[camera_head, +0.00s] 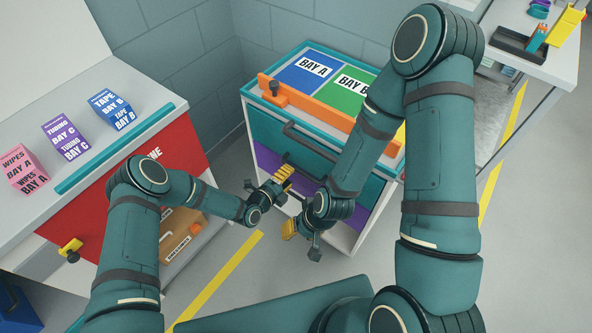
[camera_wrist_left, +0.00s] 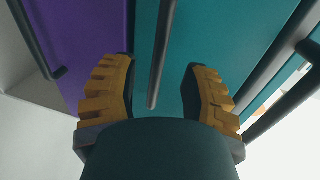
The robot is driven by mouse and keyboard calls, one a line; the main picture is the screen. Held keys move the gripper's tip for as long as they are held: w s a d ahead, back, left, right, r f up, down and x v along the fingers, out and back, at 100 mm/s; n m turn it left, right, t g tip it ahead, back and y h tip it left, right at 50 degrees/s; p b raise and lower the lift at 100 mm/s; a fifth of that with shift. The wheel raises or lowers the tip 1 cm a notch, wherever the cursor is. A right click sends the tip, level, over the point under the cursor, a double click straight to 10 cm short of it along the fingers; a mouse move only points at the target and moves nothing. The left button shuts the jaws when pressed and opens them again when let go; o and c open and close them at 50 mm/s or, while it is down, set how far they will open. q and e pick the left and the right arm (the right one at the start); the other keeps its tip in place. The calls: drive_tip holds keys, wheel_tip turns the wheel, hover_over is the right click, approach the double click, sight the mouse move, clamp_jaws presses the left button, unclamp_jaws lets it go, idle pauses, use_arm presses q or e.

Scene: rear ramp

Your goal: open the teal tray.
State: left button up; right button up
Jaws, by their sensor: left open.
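The cabinet's teal tray front (camera_head: 263,124) shows below the orange bar, with a dark bar handle (camera_head: 308,141) across it. It looks shut. In the left wrist view a teal front (camera_wrist_left: 217,40) fills the middle, with a dark bar handle (camera_wrist_left: 160,55) between my left fingers. My left gripper (camera_head: 285,181) is open at the cabinet front, below the upper handle; its fingers (camera_wrist_left: 160,80) straddle the bar without visibly closing on it. My right gripper (camera_head: 291,229) hangs lower, in front of the cabinet; its jaw state is unclear. My right arm hides part of the cabinet.
An orange bar (camera_head: 330,110) with a black knob crosses the cabinet top, near BAY A (camera_head: 312,70) and BAY B panels. A red-fronted bench (camera_head: 110,185) with several labelled boxes stands left. A side table (camera_head: 555,62) stands right.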

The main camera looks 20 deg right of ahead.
sight(296, 168)
use_arm(q)
drive_tip(key=shift+b+x, duration=0.45)
drive_tip(key=shift+x, duration=2.05)
clamp_jaws()
